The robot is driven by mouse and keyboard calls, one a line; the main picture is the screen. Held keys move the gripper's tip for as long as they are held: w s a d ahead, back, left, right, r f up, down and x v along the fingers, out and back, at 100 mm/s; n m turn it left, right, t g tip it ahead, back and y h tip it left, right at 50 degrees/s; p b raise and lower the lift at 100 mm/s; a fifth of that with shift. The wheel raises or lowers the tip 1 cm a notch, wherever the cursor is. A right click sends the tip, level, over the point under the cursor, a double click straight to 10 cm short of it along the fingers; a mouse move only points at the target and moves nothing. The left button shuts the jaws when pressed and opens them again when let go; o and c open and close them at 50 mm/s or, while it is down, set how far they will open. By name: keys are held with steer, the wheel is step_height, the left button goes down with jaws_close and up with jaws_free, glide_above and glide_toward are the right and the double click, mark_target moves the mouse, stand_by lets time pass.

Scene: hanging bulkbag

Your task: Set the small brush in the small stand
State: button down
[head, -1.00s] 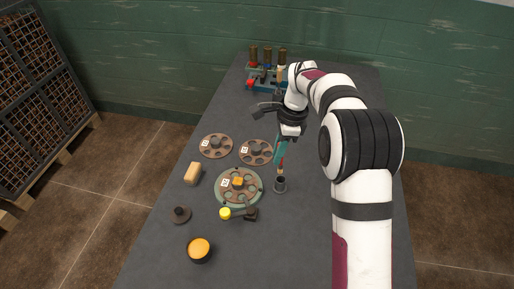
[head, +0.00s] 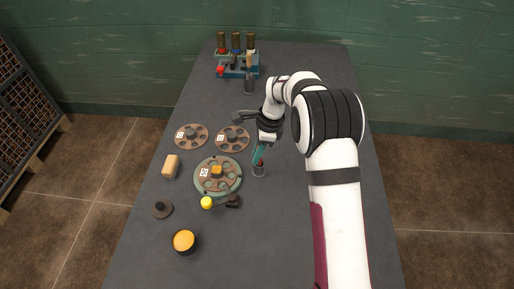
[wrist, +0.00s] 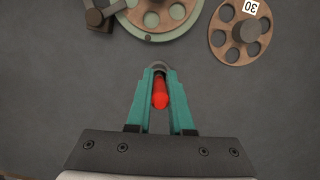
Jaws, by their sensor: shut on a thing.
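My gripper (head: 258,155) points down over the small stand, its teal fingers shut on the small brush. In the wrist view the brush's red end (wrist: 160,94) shows between the fingers (wrist: 159,78). The small stand (head: 259,171) is a grey cup upright on the table, directly under the fingertips. In the wrist view its grey rim (wrist: 158,66) shows just past the fingertips. The brush's lower part is out of sight and appears to be inside the cup; how deep it sits I cannot tell.
Left of the stand are a round green-rimmed plate (head: 228,187), two brown discs (head: 183,142) (head: 241,145), a yellow-ended tool (head: 207,203), and an orange-filled bowl (head: 184,242). A blue rack (head: 236,72) and another grey cup (head: 249,86) stand behind.

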stand_by(0.4)
steer(key=c, duration=0.7)
jaws_free()
steer(key=shift+a+v, duration=0.25)
steer(key=shift+v, duration=0.9)
steer(key=shift+a+v, duration=0.25)
steer(key=shift+v, duration=0.85)
steer(key=shift+a+v, duration=0.25)
steer(key=shift+v, duration=0.9)
steer(key=shift+s+r, duration=0.1)
steer(key=shift+r, duration=0.1)
